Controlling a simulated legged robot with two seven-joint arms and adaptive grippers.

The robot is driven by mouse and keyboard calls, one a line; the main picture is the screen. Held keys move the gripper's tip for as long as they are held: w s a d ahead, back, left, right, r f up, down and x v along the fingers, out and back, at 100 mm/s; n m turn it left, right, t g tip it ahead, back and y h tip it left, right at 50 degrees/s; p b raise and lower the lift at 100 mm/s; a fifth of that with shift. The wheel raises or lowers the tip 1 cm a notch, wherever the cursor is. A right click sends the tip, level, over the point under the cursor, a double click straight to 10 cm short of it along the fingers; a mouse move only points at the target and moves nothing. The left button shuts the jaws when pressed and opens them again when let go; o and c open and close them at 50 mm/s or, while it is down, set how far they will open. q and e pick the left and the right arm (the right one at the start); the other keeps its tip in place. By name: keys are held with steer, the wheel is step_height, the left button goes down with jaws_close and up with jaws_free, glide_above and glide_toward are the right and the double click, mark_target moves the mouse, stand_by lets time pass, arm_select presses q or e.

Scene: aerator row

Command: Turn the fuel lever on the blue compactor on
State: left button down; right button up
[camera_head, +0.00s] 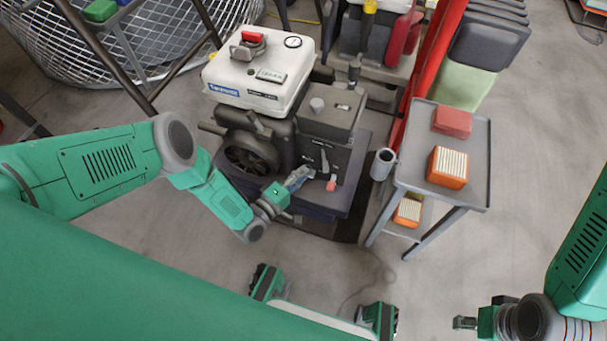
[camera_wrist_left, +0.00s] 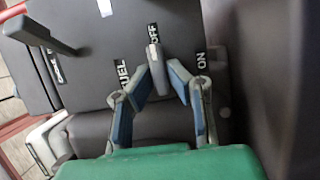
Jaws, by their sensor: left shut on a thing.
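The compactor (camera_head: 290,65) stands at the upper middle of the head view, with a white tank, a dark engine and a dark blue base. In the left wrist view, the grey fuel lever (camera_wrist_left: 154,58) sits on a dark panel beside the OFF label (camera_wrist_left: 154,33). The ON label (camera_wrist_left: 201,61) is to its right and the FUEL label (camera_wrist_left: 122,75) to its left. My left gripper (camera_wrist_left: 159,75) is shut on the lever, one finger on each side. In the head view this gripper (camera_head: 298,178) is at the engine's front and hides the lever. My right gripper (camera_head: 475,320) is at the lower right, away from the compactor; its jaws are unclear.
A grey cart (camera_head: 412,172) stands right of the compactor, holding a red box (camera_head: 452,122) and an orange filter (camera_head: 447,168). A grey cup (camera_head: 383,164) is at its left edge. Red posts and another machine stand behind. Floor in front is mostly clear.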

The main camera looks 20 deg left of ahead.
arm_select(q)
steer(key=shift+s+d+f, duration=0.1)
steer(key=shift+s+d, duration=0.1)
steer(key=shift+d, duration=0.15)
